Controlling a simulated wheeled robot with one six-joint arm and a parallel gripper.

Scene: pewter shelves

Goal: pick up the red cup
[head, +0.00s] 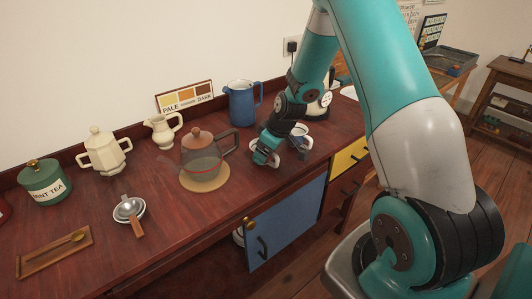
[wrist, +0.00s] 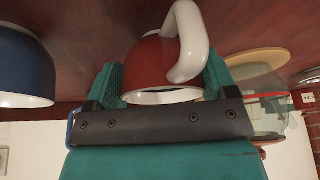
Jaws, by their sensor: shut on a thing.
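The red cup (wrist: 150,62) has a white handle and a white rim. In the wrist view it sits between the two teal fingers of my gripper (wrist: 162,80), which is shut on it. In the head view my gripper (head: 281,150) is low over the right part of the wooden counter, and it hides most of the cup. I cannot tell whether the cup still touches the counter.
A blue cup (wrist: 24,68) stands beside the red one. A glass teapot (head: 202,155) on a round mat is left of my gripper. A blue pitcher (head: 242,102) stands behind. A blue cabinet door (head: 286,222) hangs open below the counter (head: 190,228).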

